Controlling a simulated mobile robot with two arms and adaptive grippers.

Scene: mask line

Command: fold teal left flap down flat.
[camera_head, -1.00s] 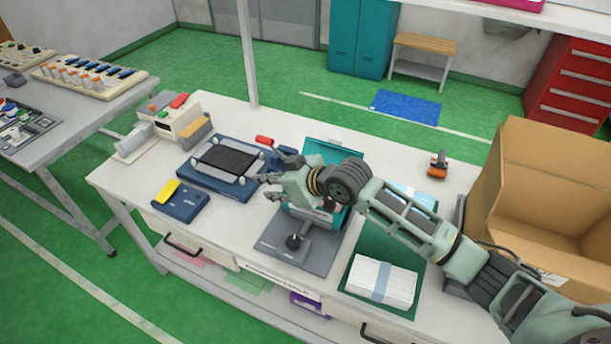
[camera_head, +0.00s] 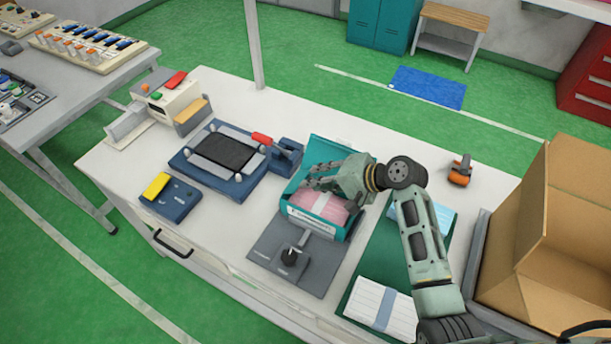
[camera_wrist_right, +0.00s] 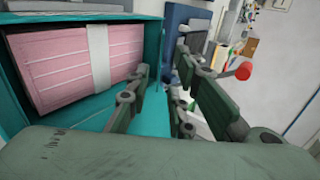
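The teal box (camera_head: 325,226) stands open on the bench, with a pink banded mask bundle (camera_head: 318,205) inside. The bundle also shows in the right wrist view (camera_wrist_right: 65,65), with a white band around it. A teal panel (camera_head: 293,186) shows along the box's left side; I cannot tell flap from wall or its exact angle. My right gripper (camera_head: 314,180) is over the box's left part, its fingers spread and nothing seen between them. In the wrist view the fingers (camera_wrist_right: 165,75) reach past the teal edge; contact is unclear. My left gripper is not in view.
A grey fixture with a black knob (camera_head: 290,257) is in front of the box. A blue device with a red handle (camera_head: 262,138) stands to its left. A white banded stack (camera_head: 381,305) on a green mat and a large cardboard box (camera_head: 575,235) are at right.

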